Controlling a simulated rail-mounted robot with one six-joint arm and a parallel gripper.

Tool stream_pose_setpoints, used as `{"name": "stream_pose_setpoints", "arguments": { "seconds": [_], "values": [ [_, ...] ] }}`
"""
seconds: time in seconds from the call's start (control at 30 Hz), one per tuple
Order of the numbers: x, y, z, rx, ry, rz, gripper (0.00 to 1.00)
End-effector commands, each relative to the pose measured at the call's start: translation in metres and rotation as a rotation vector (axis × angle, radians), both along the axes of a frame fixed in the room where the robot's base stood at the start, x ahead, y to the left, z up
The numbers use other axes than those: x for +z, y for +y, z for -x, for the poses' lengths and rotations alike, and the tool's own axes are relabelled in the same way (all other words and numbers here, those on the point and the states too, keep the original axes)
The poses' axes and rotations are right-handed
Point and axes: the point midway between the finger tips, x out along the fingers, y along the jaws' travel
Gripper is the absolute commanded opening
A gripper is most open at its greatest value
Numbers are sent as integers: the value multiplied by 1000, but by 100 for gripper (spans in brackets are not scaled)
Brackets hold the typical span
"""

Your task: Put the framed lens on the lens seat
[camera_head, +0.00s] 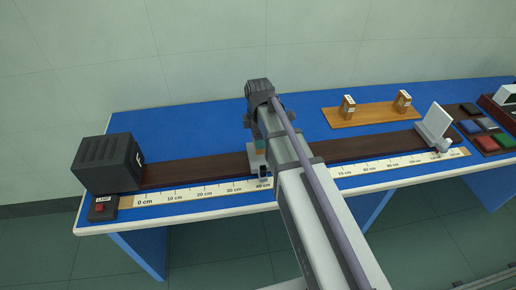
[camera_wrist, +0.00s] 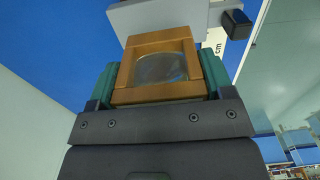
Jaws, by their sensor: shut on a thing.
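In the wrist view my gripper (camera_wrist: 157,75) has a green finger on each side of the framed lens, a square wooden frame (camera_wrist: 160,93) around a clear lens (camera_wrist: 158,68). It is shut on the frame. A light grey block (camera_wrist: 170,16) with a dark knob lies just beyond the frame; I take it for the lens seat. I cannot tell whether frame and block touch. In the head view my gripper (camera_head: 257,132) is above the same grey block (camera_head: 256,162) on the rail near the 40 cm mark. The lens is mostly hidden there by my arm.
A black lamp box (camera_head: 108,162) stands at the rail's left end. A white screen (camera_head: 434,124) stands toward its right end. A wooden board (camera_head: 372,114) with two small wooden holders lies behind the rail. A scale strip (camera_head: 200,191) runs along the front. Coloured blocks (camera_head: 486,143) lie far right.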

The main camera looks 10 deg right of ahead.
Motion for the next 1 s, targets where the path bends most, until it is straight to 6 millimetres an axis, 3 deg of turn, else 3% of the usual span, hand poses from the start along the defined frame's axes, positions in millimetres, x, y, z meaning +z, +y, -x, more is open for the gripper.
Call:
{"name": "stream_pose_setpoints", "arguments": {
  "seconds": [0.03, 0.13, 0.5, 0.53, 0.8, 1.0],
  "values": [
    [-16, 0, 0, 0, 0, 0, 49],
    [-36, 0, 0, 0, 0, 0, 49],
    [-36, 0, 0, 0, 0, 0, 49],
    [-36, 0, 0, 0, 0, 0, 75],
    [-35, 0, 0, 0, 0, 0, 100],
    [-34, 0, 0, 0, 0, 0, 100]
  ]
}}
